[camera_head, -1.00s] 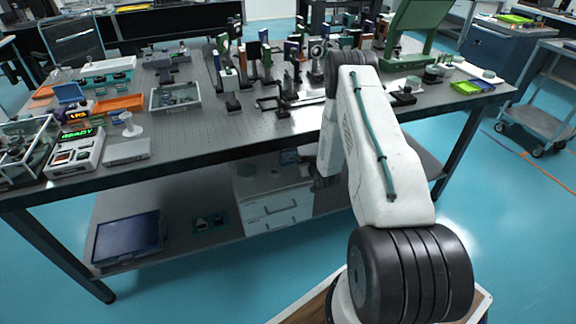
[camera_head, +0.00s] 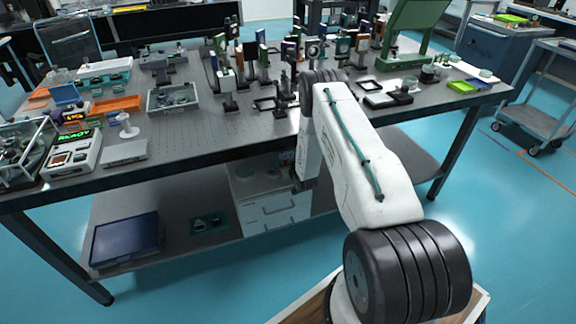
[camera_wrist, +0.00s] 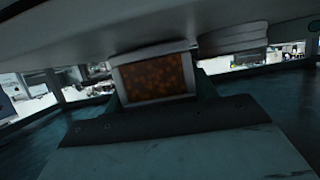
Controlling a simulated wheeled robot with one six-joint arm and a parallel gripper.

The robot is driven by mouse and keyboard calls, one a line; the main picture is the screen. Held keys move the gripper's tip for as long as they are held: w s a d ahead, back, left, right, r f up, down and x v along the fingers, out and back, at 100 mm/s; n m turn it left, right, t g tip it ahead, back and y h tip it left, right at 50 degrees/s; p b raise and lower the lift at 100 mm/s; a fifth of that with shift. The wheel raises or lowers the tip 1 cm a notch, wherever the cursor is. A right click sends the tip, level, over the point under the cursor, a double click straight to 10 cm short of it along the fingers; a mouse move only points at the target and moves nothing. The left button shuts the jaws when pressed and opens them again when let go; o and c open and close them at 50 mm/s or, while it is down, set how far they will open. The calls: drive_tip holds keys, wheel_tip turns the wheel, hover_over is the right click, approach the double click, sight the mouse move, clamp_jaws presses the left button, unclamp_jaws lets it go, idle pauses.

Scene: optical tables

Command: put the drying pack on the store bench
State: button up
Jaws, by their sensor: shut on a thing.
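The drying pack (camera_wrist: 157,76), a small block with a mottled orange-brown face in a pale frame, shows near the middle of the wrist view. My gripper (camera_wrist: 156,102) is shut on it; its pale body fills the lower part of that view. In the head view my arm reaches toward the front edge of the near table, and its white link hides most of my gripper and the pack. No label shows which table is the store bench; the large perforated table (camera_head: 205,135) stands right in front of me.
The tabletop holds several optic mounts (camera_head: 290,50), an orange tray (camera_head: 117,104), a grey bin (camera_head: 173,97) and a green panel (camera_head: 412,30). A drawer unit (camera_head: 272,205) and a dark blue case (camera_head: 125,240) are on the lower shelf. A cart (camera_head: 545,105) stands at right.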

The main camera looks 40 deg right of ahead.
drive_tip(key=shift+f, duration=0.1)
drive_tip(key=o, duration=0.8)
drive_tip(key=shift+s+r, duration=0.1)
drive_tip(key=shift+r, duration=0.1)
drive_tip(key=shift+o, duration=0.2)
drive_tip(key=v, duration=1.1)
drive_tip(key=shift+s, duration=0.1)
drive_tip(key=o, duration=0.3)
drive_tip(key=x, duration=0.3)
drive_tip(key=shift+w+d+r, duration=0.1)
drive_tip(key=shift+w, duration=0.3)
drive_tip(key=shift+x, duration=3.5)
